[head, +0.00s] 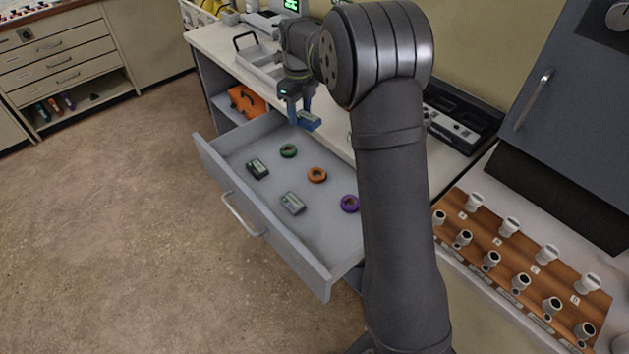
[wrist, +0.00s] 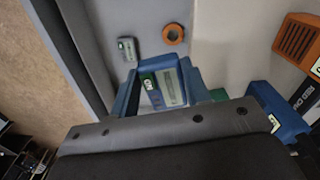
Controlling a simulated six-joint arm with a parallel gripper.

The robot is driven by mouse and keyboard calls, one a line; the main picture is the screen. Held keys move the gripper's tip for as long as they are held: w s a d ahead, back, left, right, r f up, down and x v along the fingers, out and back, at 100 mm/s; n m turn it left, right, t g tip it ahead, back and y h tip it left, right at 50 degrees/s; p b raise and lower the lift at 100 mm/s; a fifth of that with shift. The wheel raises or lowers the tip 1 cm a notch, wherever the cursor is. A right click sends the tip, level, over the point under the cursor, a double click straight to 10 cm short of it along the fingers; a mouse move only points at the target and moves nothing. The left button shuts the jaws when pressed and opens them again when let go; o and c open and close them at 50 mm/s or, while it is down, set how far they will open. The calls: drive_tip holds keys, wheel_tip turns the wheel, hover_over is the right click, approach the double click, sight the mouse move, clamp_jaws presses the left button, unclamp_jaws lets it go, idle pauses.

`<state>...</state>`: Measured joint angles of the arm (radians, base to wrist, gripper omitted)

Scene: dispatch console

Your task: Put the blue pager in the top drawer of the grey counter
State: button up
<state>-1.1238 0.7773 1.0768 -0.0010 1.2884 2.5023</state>
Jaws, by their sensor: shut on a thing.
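The blue pager (head: 309,122) is held in my gripper (head: 299,112), in the head view at the far left end of the open drawer. In the wrist view the pager (wrist: 168,88) shows its grey label and small green-and-white screen between my blue fingers. My gripper is shut on it. The top drawer (head: 246,221) of the grey counter (head: 222,50) is pulled open. It holds a black pager (head: 258,169), a grey pager (head: 292,203) and green (head: 288,151), orange (head: 317,175) and purple (head: 349,203) rings. The pager's exact height above the drawer floor cannot be told.
An orange case (head: 246,101) sits on an open shelf beside the drawer. A metal tray (head: 262,60) stands on the countertop. In the wrist view, an orange device (wrist: 298,42) and another blue object (wrist: 277,112) lie to the right.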

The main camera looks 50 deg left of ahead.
drive_tip(key=s+a+f, duration=0.3)
drive_tip(key=s+a, duration=0.2)
drive_tip(key=s, duration=0.1)
drive_tip(key=w+d+f+m, duration=0.1)
drive_tip(key=d+f, duration=0.2)
drive_tip(key=d, duration=0.8)
drive_tip(key=d+f, duration=0.3)
drive_tip(key=d, duration=0.7)
drive_tip(key=w+d+f+m, duration=0.1)
drive_tip(key=d+f, duration=0.2)
drive_tip(key=d, duration=0.8)
hover_over(315, 228)
wheel_tip(315, 228, down, 7)
drive_tip(key=shift+r, duration=0.1)
drive_tip(key=shift+f, duration=2)
drive_tip(key=shift+f, duration=0.15)
drive_tip(key=o, duration=1)
